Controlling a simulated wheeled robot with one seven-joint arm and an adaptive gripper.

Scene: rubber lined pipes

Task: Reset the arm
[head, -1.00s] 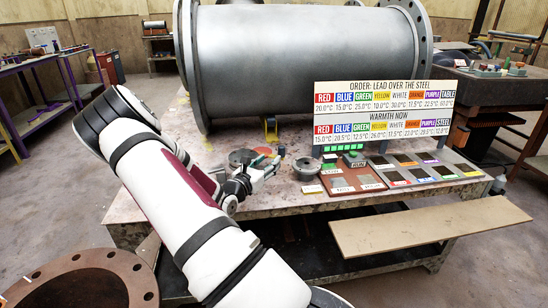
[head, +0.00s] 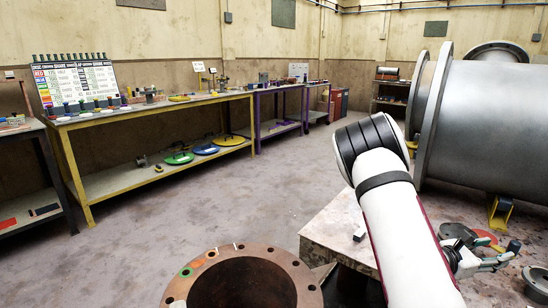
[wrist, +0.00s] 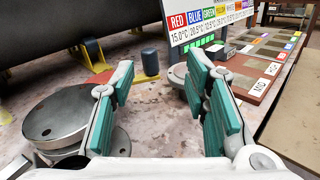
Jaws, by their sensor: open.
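My gripper (head: 490,258) is at the right edge of the head view, low over the pipe bench top, with my white arm beside it. A grey steel disc (wrist: 60,115) lies to the left of the fingers, and another grey disc (wrist: 178,74) is partly hidden behind the right finger.
The large steel pipe (head: 490,125) stands behind the bench. A rusty flange (head: 285,262) is at the front. A yellow bench (head: 150,112) and a purple bench (head: 285,92) line the left wall. The floor between is clear. An order board (wrist: 210,18) shows in the wrist view.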

